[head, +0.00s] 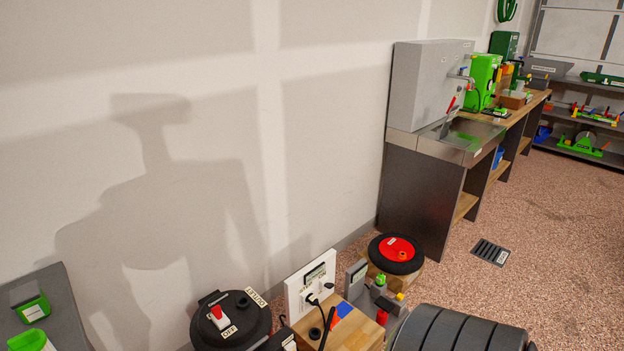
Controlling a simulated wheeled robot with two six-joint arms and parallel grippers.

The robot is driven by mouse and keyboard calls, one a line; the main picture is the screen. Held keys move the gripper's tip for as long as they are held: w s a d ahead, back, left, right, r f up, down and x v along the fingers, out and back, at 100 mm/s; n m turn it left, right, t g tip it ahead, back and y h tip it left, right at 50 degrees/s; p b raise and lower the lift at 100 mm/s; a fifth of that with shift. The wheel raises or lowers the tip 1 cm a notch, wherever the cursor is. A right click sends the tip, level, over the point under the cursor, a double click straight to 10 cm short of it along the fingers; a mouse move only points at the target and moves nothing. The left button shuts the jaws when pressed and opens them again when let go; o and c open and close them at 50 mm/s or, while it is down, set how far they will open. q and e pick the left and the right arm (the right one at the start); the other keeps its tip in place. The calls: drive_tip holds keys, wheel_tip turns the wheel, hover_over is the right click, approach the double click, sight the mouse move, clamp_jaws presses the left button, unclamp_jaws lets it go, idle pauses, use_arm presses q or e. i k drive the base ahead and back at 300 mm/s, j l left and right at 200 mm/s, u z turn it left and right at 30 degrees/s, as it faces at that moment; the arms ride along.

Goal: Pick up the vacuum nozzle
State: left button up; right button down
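I cannot make out the vacuum nozzle for certain in the head view. A round black canister lid (230,318) with a red-and-white switch and white labels stands at the bottom, left of centre; it may be the vacuum. A thin dark stick-like piece (327,328) is at the wooden block to its right, too small to identify. Neither of my grippers is in view.
A white outlet panel (311,285) with a plugged cable stands by a wooden block (355,328). A red-and-black wheel (396,254) and dark ribbed cylinders (460,330) are to the right. A grey sink cabinet (415,185) stands against the wall. Open floor (560,260) lies at the right.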

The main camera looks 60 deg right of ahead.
sight(337, 321)
drive_tip(key=z, duration=1.95)
drive_tip(key=k, duration=0.15)
